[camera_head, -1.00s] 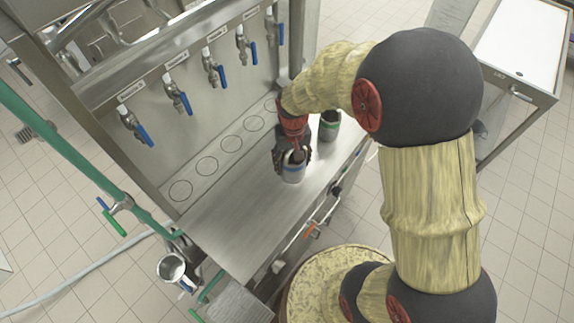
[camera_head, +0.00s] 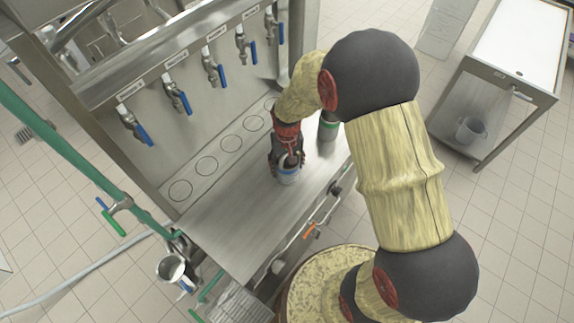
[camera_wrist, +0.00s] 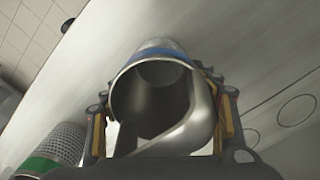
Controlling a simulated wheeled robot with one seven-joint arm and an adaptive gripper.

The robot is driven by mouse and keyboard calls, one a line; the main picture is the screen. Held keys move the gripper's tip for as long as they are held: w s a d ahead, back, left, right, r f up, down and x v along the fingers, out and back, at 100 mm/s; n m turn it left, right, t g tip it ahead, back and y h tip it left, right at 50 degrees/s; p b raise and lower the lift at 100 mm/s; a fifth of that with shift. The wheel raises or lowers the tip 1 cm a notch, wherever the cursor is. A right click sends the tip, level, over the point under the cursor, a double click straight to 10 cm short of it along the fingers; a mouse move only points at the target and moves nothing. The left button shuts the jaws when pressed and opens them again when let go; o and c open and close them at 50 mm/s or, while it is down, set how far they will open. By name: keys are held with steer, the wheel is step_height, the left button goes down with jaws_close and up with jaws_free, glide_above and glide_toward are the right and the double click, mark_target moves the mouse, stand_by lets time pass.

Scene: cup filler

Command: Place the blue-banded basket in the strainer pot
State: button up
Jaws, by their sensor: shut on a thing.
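My gripper (camera_head: 286,161) is shut on the blue-banded basket (camera_head: 288,178), a metal cylinder with a blue band. It is over the middle-right of the steel counter; I cannot tell whether its base touches. In the wrist view the basket (camera_wrist: 162,55) lies between the fingers, with a wide metal mouth facing the camera and the blue band at its far edge. A metal pot (camera_head: 172,268) hangs at the counter's lower left corner, and another metal pot (camera_head: 470,130) stands under the side table. I cannot tell which is the strainer pot.
A green-banded basket (camera_head: 328,126) stands just right of my gripper; its perforated wall shows in the wrist view (camera_wrist: 62,143). A row of blue-handled taps (camera_head: 178,97) lines the back panel above marked circles. The counter's left part (camera_head: 215,220) is clear.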

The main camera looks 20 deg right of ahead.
steer(key=o, duration=1.5)
steer(key=shift+f, duration=0.1)
steer(key=shift+c, duration=0.2)
